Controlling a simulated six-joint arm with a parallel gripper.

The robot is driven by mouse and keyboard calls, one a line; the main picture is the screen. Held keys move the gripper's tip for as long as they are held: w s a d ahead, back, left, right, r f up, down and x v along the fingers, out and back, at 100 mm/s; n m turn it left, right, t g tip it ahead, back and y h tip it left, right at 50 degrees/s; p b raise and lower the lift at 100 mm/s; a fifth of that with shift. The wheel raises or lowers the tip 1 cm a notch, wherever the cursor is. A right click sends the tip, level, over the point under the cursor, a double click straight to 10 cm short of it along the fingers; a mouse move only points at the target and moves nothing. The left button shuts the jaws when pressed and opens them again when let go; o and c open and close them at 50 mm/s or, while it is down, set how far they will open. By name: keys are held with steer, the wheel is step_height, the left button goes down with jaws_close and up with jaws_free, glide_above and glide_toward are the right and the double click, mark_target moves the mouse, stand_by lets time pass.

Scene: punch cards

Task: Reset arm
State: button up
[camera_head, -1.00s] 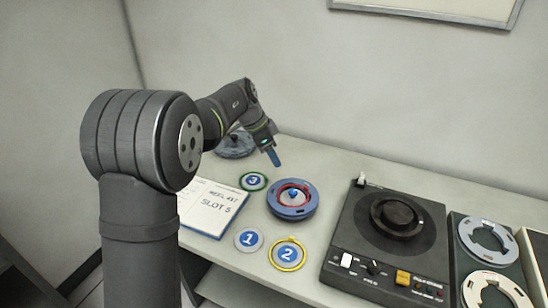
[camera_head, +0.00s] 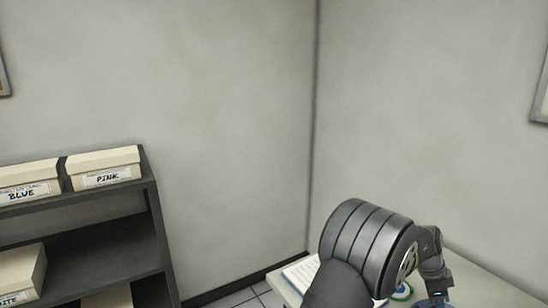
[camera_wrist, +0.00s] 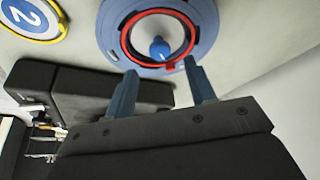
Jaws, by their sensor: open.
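My gripper (camera_wrist: 160,66) is open and empty in the wrist view, its two blue fingers set apart. Past the fingertips lies a blue reel (camera_wrist: 115,40) with a red ring (camera_wrist: 126,48) and a blue knob (camera_wrist: 159,47) at its middle. The fingertips overlap the reel's near edge in the picture; nothing is between them. In the head view, my arm shows at the lower right, with the wrist near the bottom edge and the fingertips largely cut off.
In the head view, a dark shelf (camera_head: 95,240) at left holds boxes labelled BLUE (camera_head: 25,182) and PINK (camera_head: 103,168). A white table (camera_head: 490,288) is at lower right with a booklet (camera_head: 300,272). In the wrist view, a yellow-ringed disc 2 (camera_wrist: 22,14) and a dark machine (camera_wrist: 85,92) show.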

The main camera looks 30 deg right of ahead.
steer(key=shift+x, duration=2.55)
steer(key=v, duration=1.7)
steer(key=x, duration=1.7)
steer(key=n, duration=0.2)
steer(key=n+t, duration=0.1)
steer(key=n, duration=0.1)
steer(key=n+t+h, duration=0.1)
steer(key=n, duration=0.1)
steer(key=shift+s+a+n, duration=0.15)
steer(key=shift+s+n, duration=0.1)
steer(key=shift+n, duration=0.15)
steer(key=shift+s+n+t, duration=0.15)
steer(key=shift+n+t, duration=0.85)
steer(key=shift+n, duration=1.2)
steer(key=shift+n+t, duration=0.5)
steer(key=shift+n, duration=0.8)
steer(key=shift+o, duration=0.4)
